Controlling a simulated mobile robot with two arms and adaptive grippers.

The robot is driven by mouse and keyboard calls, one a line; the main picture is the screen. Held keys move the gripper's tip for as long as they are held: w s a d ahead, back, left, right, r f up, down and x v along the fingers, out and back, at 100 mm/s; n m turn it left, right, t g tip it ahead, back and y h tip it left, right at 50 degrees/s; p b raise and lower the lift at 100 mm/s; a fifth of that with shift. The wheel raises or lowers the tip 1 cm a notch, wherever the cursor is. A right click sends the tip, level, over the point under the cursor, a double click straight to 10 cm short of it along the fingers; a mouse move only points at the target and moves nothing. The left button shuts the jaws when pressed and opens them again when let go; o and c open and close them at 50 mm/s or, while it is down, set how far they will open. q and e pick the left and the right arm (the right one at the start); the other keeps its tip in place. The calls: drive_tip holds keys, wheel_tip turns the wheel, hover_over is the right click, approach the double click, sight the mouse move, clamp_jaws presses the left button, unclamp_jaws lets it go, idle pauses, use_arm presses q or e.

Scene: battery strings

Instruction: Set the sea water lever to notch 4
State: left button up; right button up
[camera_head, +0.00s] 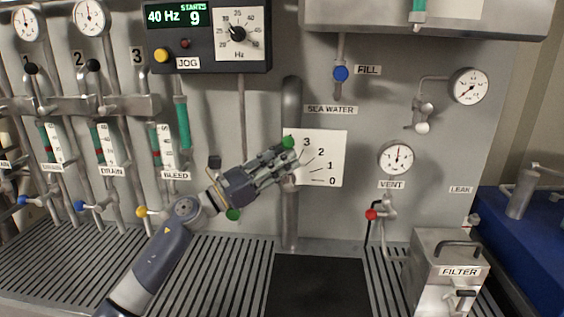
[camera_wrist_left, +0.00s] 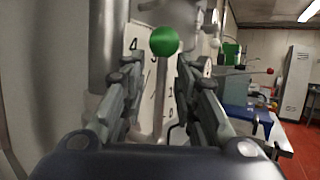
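The plate shows 0 to 3 in the head view; the 4 is readable only in the left wrist view, left of the knob (camera_wrist_left: 164,41). My left gripper (camera_head: 291,162) is at the plate's left edge, just below the knob. In the left wrist view its fingers (camera_wrist_left: 158,75) are apart, with the knob seen between and beyond their tips. Contact with the lever cannot be told. My right gripper is out of view.
A thick vertical pipe (camera_head: 291,100) runs behind the lever. A second green ball (camera_head: 232,214) shows below my left gripper. The yellow bleed handle (camera_head: 142,211) is left, the red vent handle (camera_head: 371,214) right. A filter box (camera_head: 436,270) stands at lower right.

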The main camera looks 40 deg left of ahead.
use_arm(q)
drive_tip(key=shift+s+f, duration=0.1)
drive_tip(key=s+a, duration=0.5)
drive_tip(key=s, duration=0.6)
drive_tip(key=shift+s+a, duration=0.2)
drive_tip(key=shift+s, duration=0.2)
drive_tip(key=shift+f, duration=0.15)
